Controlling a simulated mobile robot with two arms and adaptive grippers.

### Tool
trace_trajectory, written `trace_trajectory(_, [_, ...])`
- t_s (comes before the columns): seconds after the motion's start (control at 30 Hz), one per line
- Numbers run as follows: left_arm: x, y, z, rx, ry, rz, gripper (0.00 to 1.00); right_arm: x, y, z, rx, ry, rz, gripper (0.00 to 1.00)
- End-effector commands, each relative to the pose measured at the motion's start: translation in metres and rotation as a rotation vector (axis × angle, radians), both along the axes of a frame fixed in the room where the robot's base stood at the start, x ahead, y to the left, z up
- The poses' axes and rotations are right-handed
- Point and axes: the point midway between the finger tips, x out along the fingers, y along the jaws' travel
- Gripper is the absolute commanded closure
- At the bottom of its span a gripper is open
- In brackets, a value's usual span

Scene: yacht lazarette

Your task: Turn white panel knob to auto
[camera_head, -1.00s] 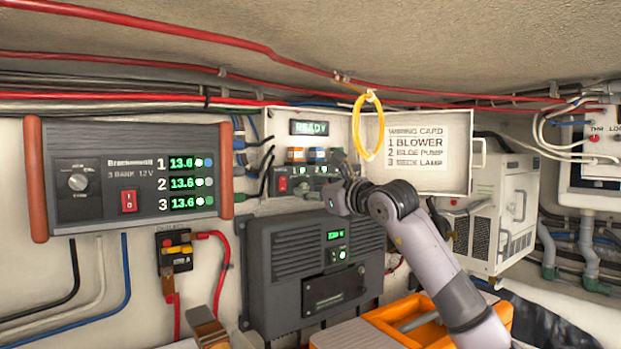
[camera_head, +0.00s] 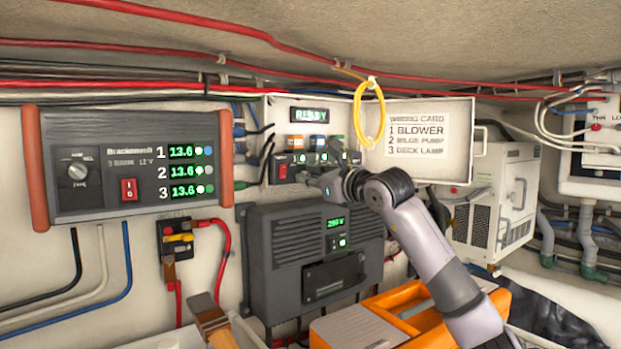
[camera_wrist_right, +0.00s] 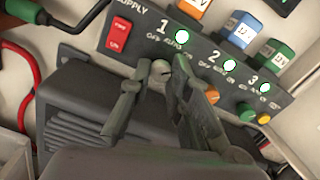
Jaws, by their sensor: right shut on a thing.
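The panel (camera_head: 283,174) sits inside the open white box under the READY display. In the right wrist view, the panel (camera_wrist_right: 90,35) shows a red SUPPLY switch and positions 1, 2 and 3, each with a lit lamp. The pale white knob (camera_wrist_right: 162,68) is below number 1. My right gripper (camera_wrist_right: 158,74) is shut on this knob, one finger on each side. Its pointer direction is hidden. In the head view my right gripper (camera_head: 317,180) reaches the panel and covers its lower part. My left gripper is not in view.
Orange (camera_wrist_right: 212,95) and green (camera_wrist_right: 246,111) knobs are close to the right finger. A yellow cable loop (camera_head: 369,112) hangs before the box's open door with its wiring card. A dark unit (camera_head: 285,255) is below the panel; an orange case (camera_head: 400,315) lies below right.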

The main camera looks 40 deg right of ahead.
Motion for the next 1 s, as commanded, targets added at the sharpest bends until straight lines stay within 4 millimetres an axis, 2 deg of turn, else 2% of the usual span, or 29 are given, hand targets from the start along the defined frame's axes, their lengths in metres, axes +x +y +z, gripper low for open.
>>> trace_trajectory(0.47, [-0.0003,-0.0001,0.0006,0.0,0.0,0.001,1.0,-0.0001,-0.0002,0.0004,-0.054,0.006,0.0,1.0])
trace_trajectory(1.0, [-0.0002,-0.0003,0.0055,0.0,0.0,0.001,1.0,-0.0001,-0.0002,0.0011,-0.462,0.052,0.0,1.0])
